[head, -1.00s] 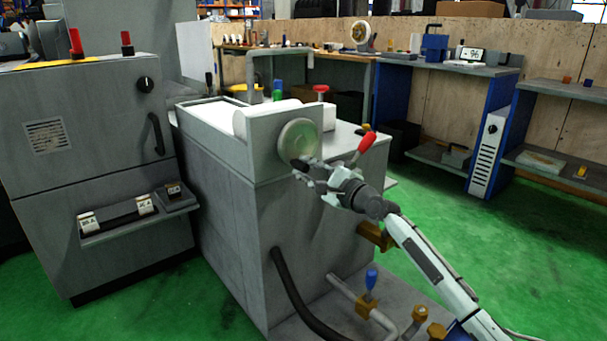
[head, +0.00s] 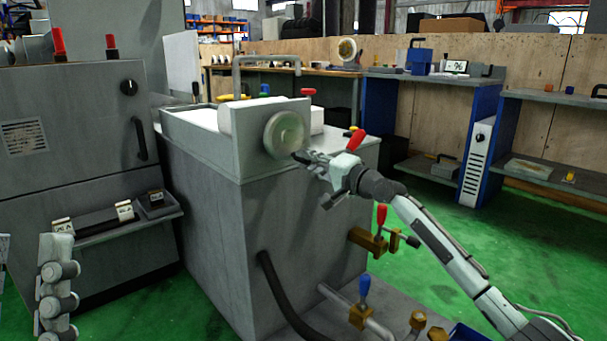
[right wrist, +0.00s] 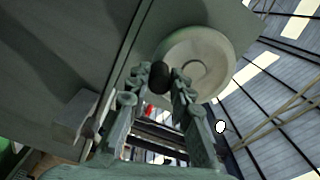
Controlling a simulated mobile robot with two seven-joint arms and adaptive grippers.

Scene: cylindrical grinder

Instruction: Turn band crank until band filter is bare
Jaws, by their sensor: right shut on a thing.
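The band crank is a pale round disc (head: 284,134) on the end face of the grey filter tank (head: 215,190). My right gripper (head: 303,157) is at the disc's lower right edge. In the right wrist view its fingers are closed around the crank's black knob (right wrist: 160,80), with the disc (right wrist: 205,62) behind. The filter band shows as a white surface (head: 196,119) on the tank's top, with a white roll behind the disc. How much band is left is unclear. A pale jointed part at the lower left seems to be my left arm; its gripper's state is unclear.
A red lever (head: 356,139) stands close to my right gripper. Below are a red-handled valve (head: 381,216) and a blue-handled valve (head: 364,287). A grey cabinet (head: 80,170) stands at left. Green floor (head: 450,225) is clear at right.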

